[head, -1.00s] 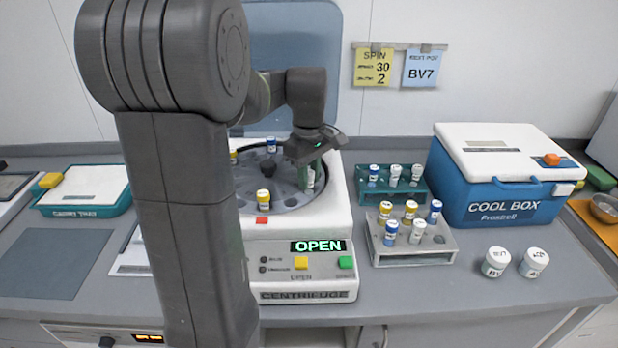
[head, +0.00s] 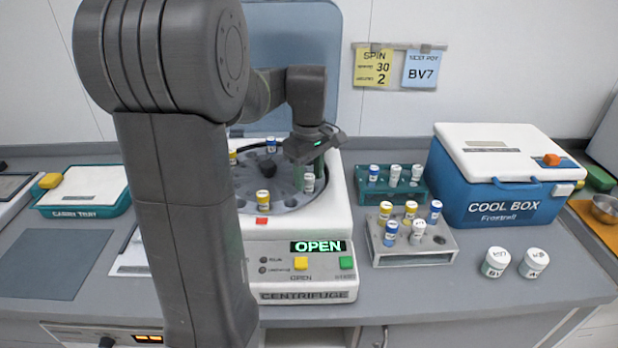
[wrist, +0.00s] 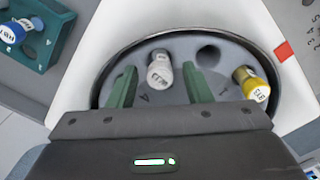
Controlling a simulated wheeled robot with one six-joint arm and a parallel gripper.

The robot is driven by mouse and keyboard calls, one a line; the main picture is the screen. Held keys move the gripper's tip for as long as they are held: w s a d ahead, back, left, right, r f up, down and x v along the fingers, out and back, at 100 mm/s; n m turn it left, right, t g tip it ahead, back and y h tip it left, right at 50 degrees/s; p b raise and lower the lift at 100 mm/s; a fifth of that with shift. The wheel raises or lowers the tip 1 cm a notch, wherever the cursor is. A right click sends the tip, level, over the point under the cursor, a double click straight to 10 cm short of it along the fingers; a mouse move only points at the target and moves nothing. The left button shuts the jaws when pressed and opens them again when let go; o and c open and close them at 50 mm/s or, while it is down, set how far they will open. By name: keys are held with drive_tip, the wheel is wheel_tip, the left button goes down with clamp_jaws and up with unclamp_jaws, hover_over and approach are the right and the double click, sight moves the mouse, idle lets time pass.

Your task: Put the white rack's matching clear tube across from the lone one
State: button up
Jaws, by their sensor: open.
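In the centrifuge rotor (head: 280,202), a white-capped tube (head: 309,183) stands at the right side. My gripper (wrist: 158,88) is open, with one green finger on each side of this tube, which also shows in the wrist view (wrist: 160,72). Gaps show between tube and fingers. The rotor also holds a blue-capped tube (head: 271,146) at the back, a yellow-capped tube (head: 264,198) in front and another yellow-capped tube (head: 233,157) at the left, partly hidden by my arm. The white rack (head: 412,256) holds yellow- and blue-capped tubes and one white-capped tube (head: 418,230).
The centrifuge (head: 325,285) has its lid up and reads OPEN. A teal rack (head: 408,198) with one blue-capped and two white-capped tubes stands behind the white rack. A cool box (head: 510,190) and two white jars (head: 495,263) are at the right. An empty rotor hole (wrist: 208,54) lies beside the gripper.

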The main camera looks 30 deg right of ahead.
wheel_tip(320, 180, up, 11)
idle(0.3)
drive_tip(key=shift+f, duration=0.15)
wheel_tip(320, 180, down, 12)
drive_tip(key=shift+f, duration=0.2)
drive_tip(key=shift+r, duration=1.95)
